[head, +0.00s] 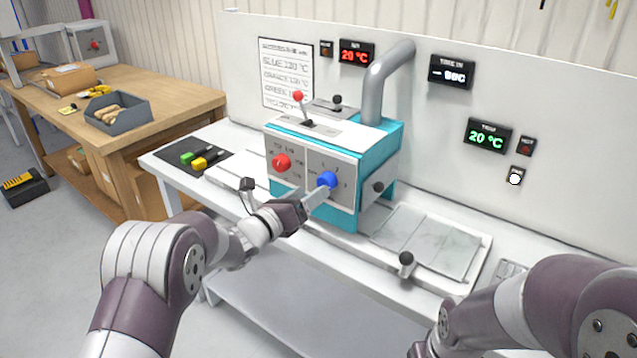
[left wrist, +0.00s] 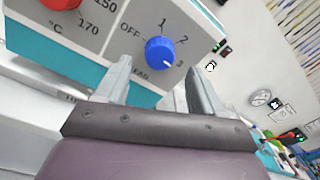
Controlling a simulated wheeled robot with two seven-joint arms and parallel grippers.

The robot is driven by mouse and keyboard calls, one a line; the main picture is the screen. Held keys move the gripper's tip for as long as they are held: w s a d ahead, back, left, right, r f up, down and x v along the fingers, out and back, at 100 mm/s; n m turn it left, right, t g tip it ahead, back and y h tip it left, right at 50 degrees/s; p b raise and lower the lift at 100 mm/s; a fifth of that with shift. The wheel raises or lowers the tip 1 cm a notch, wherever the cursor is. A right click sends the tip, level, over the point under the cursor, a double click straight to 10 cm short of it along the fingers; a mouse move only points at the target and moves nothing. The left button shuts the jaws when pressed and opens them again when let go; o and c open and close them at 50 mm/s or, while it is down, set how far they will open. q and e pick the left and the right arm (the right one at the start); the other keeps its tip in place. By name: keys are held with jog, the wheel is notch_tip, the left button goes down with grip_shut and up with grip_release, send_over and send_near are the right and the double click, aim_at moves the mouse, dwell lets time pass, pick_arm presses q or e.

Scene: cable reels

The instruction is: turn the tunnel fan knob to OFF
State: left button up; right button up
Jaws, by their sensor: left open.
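The blue fan knob (head: 327,180) is on the front panel of the teal and white tunnel machine (head: 310,184). In the left wrist view the blue knob (left wrist: 160,51) has OFF, 1, 2 and 3 printed around it. Its white mark points toward 3. My left gripper (head: 317,192) is in front of the panel, close to the knob. In the left wrist view its two fingers (left wrist: 160,80) are apart with nothing between them, and the knob is just beyond the tips. I cannot tell whether a finger touches it. My right arm shows at the lower right, its gripper out of sight.
A red temperature knob (head: 281,161) is left of the blue knob on the same panel. A red-tipped lever (head: 298,97) stands on top. A flat plate with a black-knobbed handle (head: 406,259) lies right of the machine. Green and yellow items (head: 203,160) lie to the left.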

aim_at(326, 182)
pick_arm(q)
jog(key=x, duration=0.4)
jog(key=shift+w+d+p, duration=0.15)
jog(key=shift+w+p, duration=0.05)
jog(key=shift+p, duration=0.1)
jog(key=c, duration=1.1)
jog(key=shift+o, duration=0.2)
jog(key=shift+f, duration=0.1)
